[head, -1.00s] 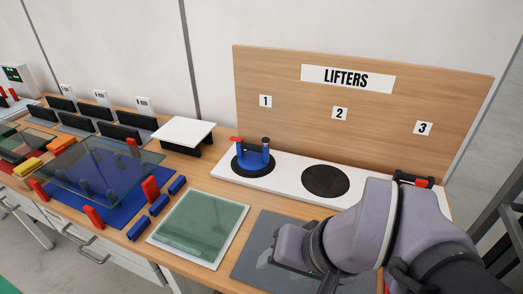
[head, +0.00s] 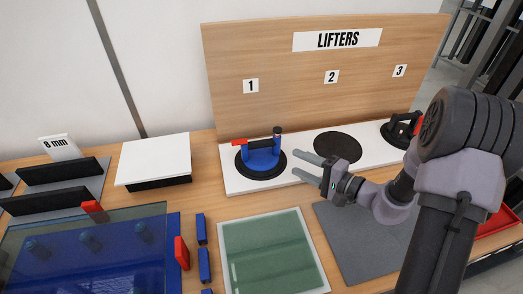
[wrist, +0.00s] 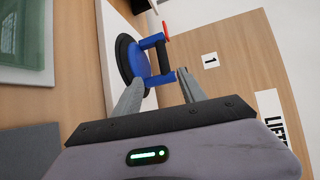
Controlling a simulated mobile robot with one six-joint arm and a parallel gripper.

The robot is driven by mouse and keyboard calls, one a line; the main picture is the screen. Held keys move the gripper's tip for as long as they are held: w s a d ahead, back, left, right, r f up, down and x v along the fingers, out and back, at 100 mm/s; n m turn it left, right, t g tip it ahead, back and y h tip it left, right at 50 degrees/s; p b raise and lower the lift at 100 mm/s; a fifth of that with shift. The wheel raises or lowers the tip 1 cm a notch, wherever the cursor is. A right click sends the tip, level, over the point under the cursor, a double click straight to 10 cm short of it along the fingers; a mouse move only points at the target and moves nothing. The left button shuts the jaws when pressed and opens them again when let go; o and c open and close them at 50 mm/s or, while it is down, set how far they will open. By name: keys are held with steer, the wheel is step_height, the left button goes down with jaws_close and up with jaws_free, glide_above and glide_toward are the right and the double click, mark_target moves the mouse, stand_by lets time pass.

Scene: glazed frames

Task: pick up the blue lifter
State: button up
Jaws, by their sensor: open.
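The blue lifter (head: 262,157) stands on the black round pad at position 1 of the white lifter shelf (head: 300,171). It has a blue body, a dark handle bar and a red lever at its left end. My gripper (head: 302,167) is open and empty, to the right of the blue lifter and apart from it, with its fingers pointing left toward it. In the wrist view the blue lifter (wrist: 138,61) shows ahead, between and beyond the two open fingers (wrist: 160,93). I see no contact.
The pad at position 2 (head: 337,147) is empty. A black lifter (head: 400,130) stands at position 3. The wooden LIFTERS board (head: 300,105) rises behind the shelf. A green glass pane (head: 275,248), a grey mat (head: 365,240) and a white-topped block (head: 153,160) lie nearby.

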mark_target(265, 145)
steer(key=b+x, duration=0.1)
steer(key=x, duration=0.8)
steer(key=shift+a+f, duration=0.1)
steer(key=shift+a, duration=0.15)
steer(key=x, duration=0.2)
steer(key=b+x, duration=0.1)
steer(key=x, duration=0.1)
steer(key=r+x, duration=0.1)
steer(key=x, duration=0.1)
steer(key=shift+w+a+f+b, duration=0.1)
steer(key=shift+w+b, duration=0.2)
steer(key=shift+b, duration=0.05)
jaws_close()
